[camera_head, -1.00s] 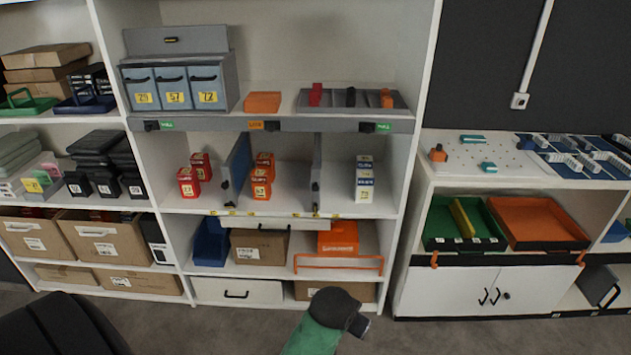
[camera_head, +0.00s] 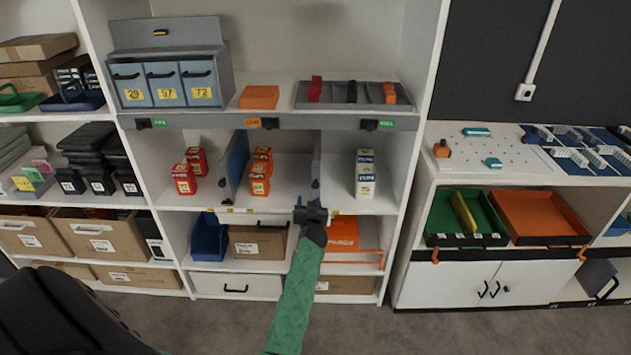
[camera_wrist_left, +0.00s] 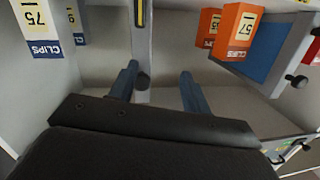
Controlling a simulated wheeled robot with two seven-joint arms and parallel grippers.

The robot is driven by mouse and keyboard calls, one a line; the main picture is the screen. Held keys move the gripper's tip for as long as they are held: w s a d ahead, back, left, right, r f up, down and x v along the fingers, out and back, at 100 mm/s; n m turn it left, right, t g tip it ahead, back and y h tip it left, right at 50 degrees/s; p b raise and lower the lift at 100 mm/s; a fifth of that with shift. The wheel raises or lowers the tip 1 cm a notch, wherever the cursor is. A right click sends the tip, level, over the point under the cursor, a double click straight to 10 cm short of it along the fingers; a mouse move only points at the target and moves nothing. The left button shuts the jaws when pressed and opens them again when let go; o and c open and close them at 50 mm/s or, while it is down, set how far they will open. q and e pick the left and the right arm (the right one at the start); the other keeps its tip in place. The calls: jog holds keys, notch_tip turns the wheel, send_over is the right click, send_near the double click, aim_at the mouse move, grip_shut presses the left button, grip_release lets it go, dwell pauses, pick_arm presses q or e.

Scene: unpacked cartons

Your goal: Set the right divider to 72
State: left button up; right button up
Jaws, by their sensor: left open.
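The right divider (camera_head: 316,165) is a thin grey upright panel on the middle shelf, between orange boxes and blue-and-white boxes. Its dark knob (camera_head: 315,184) is at its front edge. My left gripper (camera_head: 312,212) is just below and in front of this knob. In the left wrist view the open gripper (camera_wrist_left: 158,85) has its blue fingers apart. The knob (camera_wrist_left: 142,82) shows between them, nearer the left finger, and contact cannot be told. The divider (camera_wrist_left: 141,40) runs up from it. The left divider (camera_head: 236,165) is blue and angled. My right gripper is not in view.
Orange boxes (camera_head: 260,172) stand between the dividers, red boxes (camera_head: 187,172) to the left, blue-and-white boxes (camera_head: 365,174) to the right. Yellow marks (camera_head: 237,210) line the shelf's front edge; my gripper covers part. Cartons (camera_head: 258,242) sit below.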

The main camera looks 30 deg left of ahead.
aim_at(316, 187)
pick_arm(q)
jog(key=r+t, duration=0.1)
jog(key=w+d+r+t, duration=0.1)
jog(key=shift+w+d+r+h, duration=0.1)
jog(key=shift+d+r+h, duration=0.2)
jog(key=shift+d+r, duration=0.15)
jog(key=shift+r, duration=0.1)
jog(key=shift+w+a+n, duration=0.3)
jog(key=shift+w+n, duration=0.05)
jog(key=shift+n, duration=0.05)
jog(key=p+x, duration=0.1)
jog(key=x, duration=0.4)
jog(key=shift+w+p, duration=0.3)
jog(key=shift+w+a, duration=0.45)
jog(key=shift+w, duration=0.15)
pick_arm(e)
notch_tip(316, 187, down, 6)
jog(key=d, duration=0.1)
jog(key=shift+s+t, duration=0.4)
pick_arm(q)
jog(key=shift+f, duration=0.1)
jog(key=c, duration=1)
grip_shut()
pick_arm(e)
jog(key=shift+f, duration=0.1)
